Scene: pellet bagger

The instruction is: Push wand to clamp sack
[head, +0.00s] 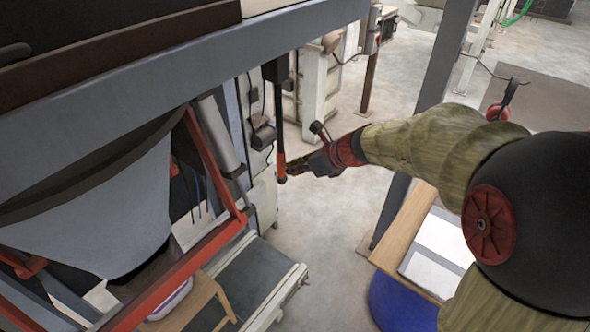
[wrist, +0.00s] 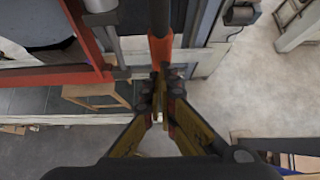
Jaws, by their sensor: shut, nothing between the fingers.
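The wand (head: 281,125) hangs down from a black bracket under the machine's grey beam; it has a dark upper rod and a red-orange lower grip. I cannot clearly make out a sack.
A grey hopper (head: 100,210) and a red frame (head: 210,160) stand left of the wand. Below are a wooden stool (head: 205,295) and a dark conveyor (head: 250,280). A wooden-topped table (head: 405,225) with white sheets stands at right. The floor (head: 325,235) between is clear.

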